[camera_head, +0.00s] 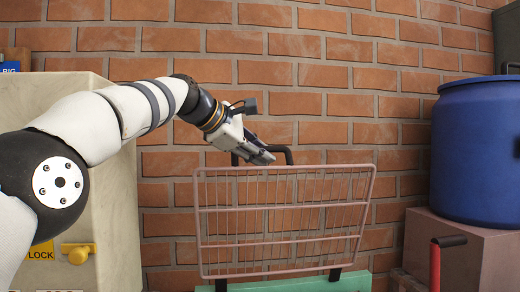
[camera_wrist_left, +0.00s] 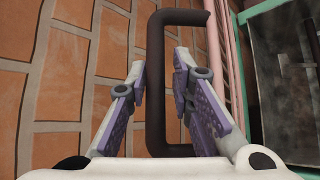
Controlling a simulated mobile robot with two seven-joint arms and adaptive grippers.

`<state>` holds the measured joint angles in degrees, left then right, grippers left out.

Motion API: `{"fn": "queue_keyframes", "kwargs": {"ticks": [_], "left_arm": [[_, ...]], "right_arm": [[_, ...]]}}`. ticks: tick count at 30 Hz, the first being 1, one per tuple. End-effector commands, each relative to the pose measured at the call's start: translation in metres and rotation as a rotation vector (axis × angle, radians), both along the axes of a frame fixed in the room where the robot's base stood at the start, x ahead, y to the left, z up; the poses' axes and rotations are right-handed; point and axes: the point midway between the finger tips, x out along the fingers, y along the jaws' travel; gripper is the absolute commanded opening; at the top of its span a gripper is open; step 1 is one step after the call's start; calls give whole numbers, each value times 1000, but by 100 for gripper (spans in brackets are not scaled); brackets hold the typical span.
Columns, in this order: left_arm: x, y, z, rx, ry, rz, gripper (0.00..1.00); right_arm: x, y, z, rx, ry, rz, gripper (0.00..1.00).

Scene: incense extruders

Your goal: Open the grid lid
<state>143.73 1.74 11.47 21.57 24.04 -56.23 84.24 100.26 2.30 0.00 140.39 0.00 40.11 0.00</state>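The grid lid (camera_head: 284,209) is a pink wire frame standing nearly upright, tilted slightly, above a green body (camera_head: 345,283) in the head view. Its dark handle (camera_head: 289,153) sticks up at the top edge. My left gripper (camera_head: 264,155) is at this handle. In the left wrist view, the long bar of the C-shaped handle (camera_wrist_left: 155,105) runs between the fingers of my left gripper (camera_wrist_left: 160,65). The fingers are spread, with a small gap visible on each side of the bar. The pink lid edge (camera_wrist_left: 216,60) shows to the right there. My right gripper is in neither view.
A beige cabinet (camera_head: 120,210) with a yellow knob and a LOCK label stands at the left. A brick wall (camera_head: 330,100) closes the back.

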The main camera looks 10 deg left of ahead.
Motion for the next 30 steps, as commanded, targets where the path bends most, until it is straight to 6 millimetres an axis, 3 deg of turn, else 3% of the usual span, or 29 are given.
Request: {"fn": "queue_keyframes", "kwargs": {"ticks": [11, 21, 30], "left_arm": [[-10, 8, 12, -2, -6, 1, 21], [-70, 48, 47, -3, -5, 0, 21], [-87, 61, 57, 0, -2, -1, 21]], "right_arm": [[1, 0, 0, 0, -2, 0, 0], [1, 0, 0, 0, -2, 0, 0], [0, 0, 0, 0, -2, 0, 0]]}}
